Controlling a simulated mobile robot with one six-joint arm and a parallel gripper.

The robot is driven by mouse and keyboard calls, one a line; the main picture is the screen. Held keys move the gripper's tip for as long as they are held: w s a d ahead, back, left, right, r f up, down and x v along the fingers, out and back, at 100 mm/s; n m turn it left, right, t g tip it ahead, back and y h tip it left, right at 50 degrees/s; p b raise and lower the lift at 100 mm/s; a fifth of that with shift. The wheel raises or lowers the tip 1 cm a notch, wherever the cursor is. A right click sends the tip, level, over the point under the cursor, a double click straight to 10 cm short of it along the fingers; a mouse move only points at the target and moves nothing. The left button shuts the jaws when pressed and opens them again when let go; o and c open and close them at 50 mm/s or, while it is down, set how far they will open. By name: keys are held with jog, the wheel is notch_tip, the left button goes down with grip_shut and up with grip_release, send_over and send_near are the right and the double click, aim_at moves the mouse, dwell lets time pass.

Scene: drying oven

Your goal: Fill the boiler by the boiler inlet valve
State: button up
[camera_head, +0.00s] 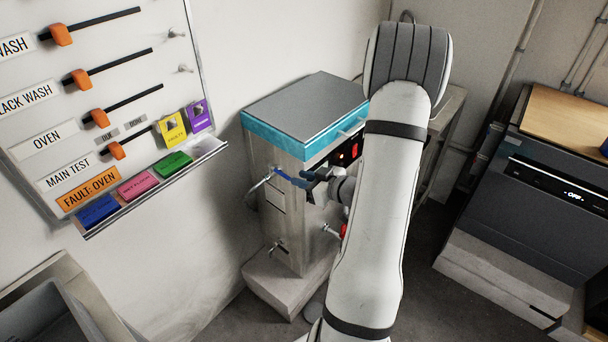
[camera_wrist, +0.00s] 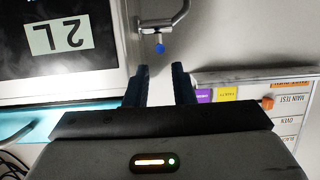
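The boiler (camera_head: 287,215) is a steel box with a grey lid and blue trim, standing beyond my arm. On its left side a bent metal pipe (camera_head: 262,183) sticks out, with a blue valve handle (camera_head: 286,177) beside it. My gripper (camera_head: 305,180) is close to the handle; contact cannot be told in the head view. In the wrist view the pipe (camera_wrist: 166,24) has a small blue tip (camera_wrist: 160,48), just beyond the fingers. My gripper (camera_wrist: 164,72) is open there, with nothing between its fingers. My arm hides part of the boiler's front.
The boiler carries a lit red display (camera_head: 348,152) and lower taps (camera_head: 280,248). A wall board (camera_head: 100,100) with orange sliders and coloured cards is at left. A grey appliance reading "OFF" (camera_head: 540,190) stands at right.

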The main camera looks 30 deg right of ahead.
aim_at(282, 175)
jog(key=x, duration=0.7)
jog(key=shift+w, duration=0.25)
grip_shut()
jog(key=shift+a+f, duration=0.1)
jog(key=shift+a, duration=0.05)
jog(key=shift+a+m+t+h+b, duration=0.2)
jog(key=shift+m+t+h+b, duration=0.15)
jog(key=shift+m+h, duration=0.2)
jog(key=shift+s+a+m+t+h+b, duration=0.15)
jog(key=shift+a+m+h+b, duration=0.15)
jog(key=shift+m+h+b, duration=0.4)
jog(key=shift+a+m+t+h+b, duration=0.1)
jog(key=shift+a+m+h+b, duration=0.3)
jog(key=shift+h+b, duration=0.45)
